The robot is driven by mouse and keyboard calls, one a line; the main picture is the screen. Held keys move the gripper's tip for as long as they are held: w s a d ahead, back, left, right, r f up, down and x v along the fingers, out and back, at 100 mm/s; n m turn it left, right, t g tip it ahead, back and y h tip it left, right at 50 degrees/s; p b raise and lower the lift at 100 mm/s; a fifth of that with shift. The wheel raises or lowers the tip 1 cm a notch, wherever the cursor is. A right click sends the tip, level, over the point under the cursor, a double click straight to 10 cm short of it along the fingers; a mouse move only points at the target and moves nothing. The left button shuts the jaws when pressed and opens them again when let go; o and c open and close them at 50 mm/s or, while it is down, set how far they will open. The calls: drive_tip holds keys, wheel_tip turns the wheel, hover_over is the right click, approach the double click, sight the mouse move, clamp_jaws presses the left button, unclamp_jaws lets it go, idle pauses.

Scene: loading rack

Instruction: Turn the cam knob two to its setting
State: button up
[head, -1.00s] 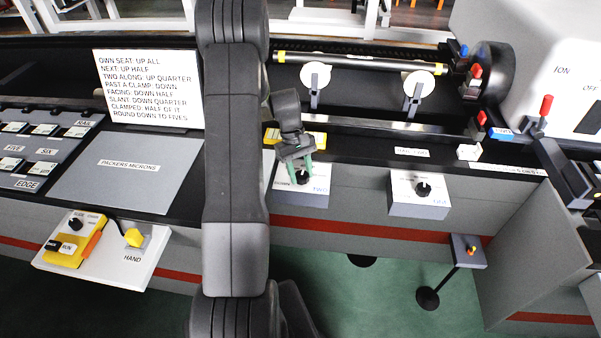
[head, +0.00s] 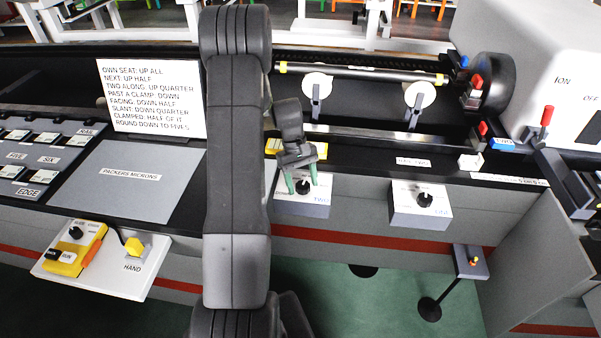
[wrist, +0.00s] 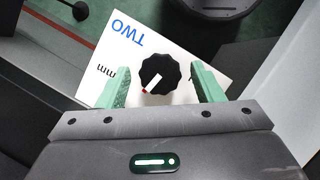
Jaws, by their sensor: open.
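The cam knob two is a black, scalloped knob (wrist: 159,74) with a white pointer bar and a red tip, on a white-topped box (wrist: 185,38) marked TWO. In the head view the knob (head: 303,187) shows small on its box (head: 305,208). My gripper (wrist: 160,88) is open, with one green finger on each side of the knob and a visible gap on both sides. In the head view my gripper (head: 301,184) hangs over the box from behind. The pointer slants toward the lower left in the wrist view. The scale is mostly hidden.
A similar box with a black knob (head: 424,199) stands to the right. A lettered instruction sheet (head: 151,97) stands at the left. A roller bar with two white discs (head: 318,86) lies behind. A yellow control (head: 75,249) sits on a front-left shelf.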

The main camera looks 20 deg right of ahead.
drive_tip(key=b+v, duration=0.1)
drive_tip(key=v, duration=1.2)
drive_tip(key=shift+r, duration=0.3)
drive_tip(key=p+x, duration=0.1)
drive_tip(key=x, duration=1.2)
drive_tip(key=shift+f, duration=0.4)
